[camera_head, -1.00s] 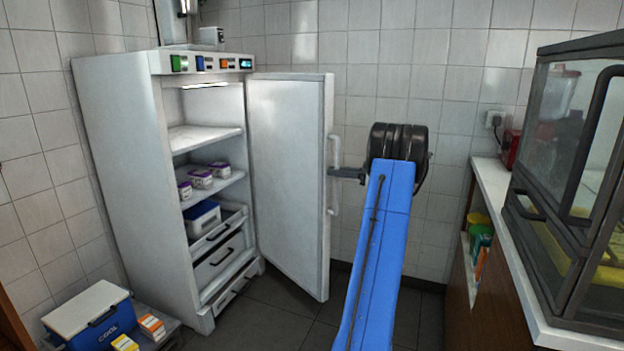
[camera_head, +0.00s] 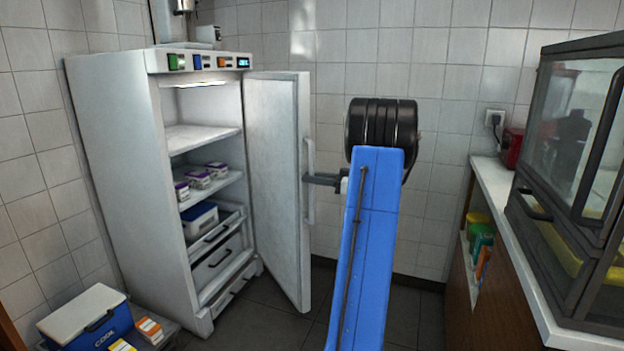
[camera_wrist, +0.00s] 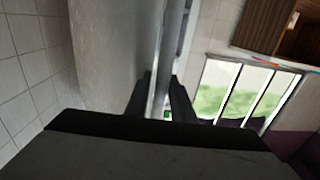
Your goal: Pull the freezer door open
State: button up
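The white freezer (camera_head: 110,160) stands at the left with its door (camera_head: 272,180) wide open, hinged on the right side; the inner face shows. The door's vertical handle (camera_head: 310,155) is on the outer side near the free edge. My gripper (camera_head: 308,179) reaches it from the right. In the wrist view, the two dark fingers of my gripper (camera_wrist: 161,98) lie close on either side of the handle bar (camera_wrist: 170,50) and appear shut on it. The door (camera_wrist: 112,50) fills the area left of the bar. The exact fingertip contact is partly hidden.
A counter (camera_head: 510,210) with a glass case (camera_head: 570,180) stands at the right. Some floor (camera_head: 265,325) is clear before the freezer.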

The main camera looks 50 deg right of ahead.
jog(key=shift+r, duration=0.1)
jog(key=s+d, duration=0.4)
jog(key=d, duration=0.4)
jog(key=s+d, duration=0.5)
jog(key=d, duration=0.4)
jog(key=shift+s+d, duration=0.25)
jog(key=shift+s, duration=0.05)
dwell(2.0)
jog(key=shift+c, duration=0.7)
